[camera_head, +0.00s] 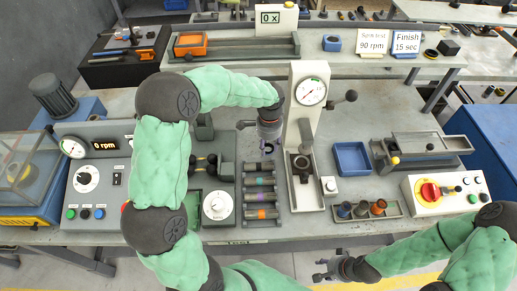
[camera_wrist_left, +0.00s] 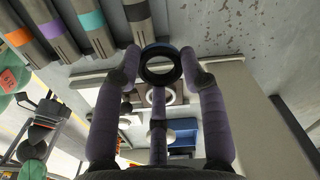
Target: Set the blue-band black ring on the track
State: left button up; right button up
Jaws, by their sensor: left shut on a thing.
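My left gripper (camera_head: 269,133) hangs over the bench left of the press column (camera_head: 300,125). In the left wrist view its fingers (camera_wrist_left: 162,68) are shut on a black ring (camera_wrist_left: 160,79) with a blue edge. Which fixture is the track is not clear; a long grey rail (camera_head: 262,45) with an orange block (camera_head: 190,44) stands on the back bench. My right gripper (camera_head: 326,270) is low at the front, its finger opening unclear.
A rack (camera_head: 245,200) of banded grey bars lies below my left gripper. A blue tray (camera_head: 352,158), a holder (camera_head: 390,211) with several small cylinders, and a control box (camera_head: 448,190) stand to the right. A 0 rpm panel (camera_head: 92,165) is at left.

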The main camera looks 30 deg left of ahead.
pick_arm(q)
jog(key=b, duration=0.1)
send_over(259, 154)
jog(key=f, duration=0.6)
jog(key=shift+d, duration=0.2)
jog(key=shift+w+a+f+b, duration=0.15)
jog(key=shift+f+b, duration=0.25)
jog(key=shift+f, duration=1.25)
jog(key=shift+f, duration=0.2)
jog(key=o, duration=1.2)
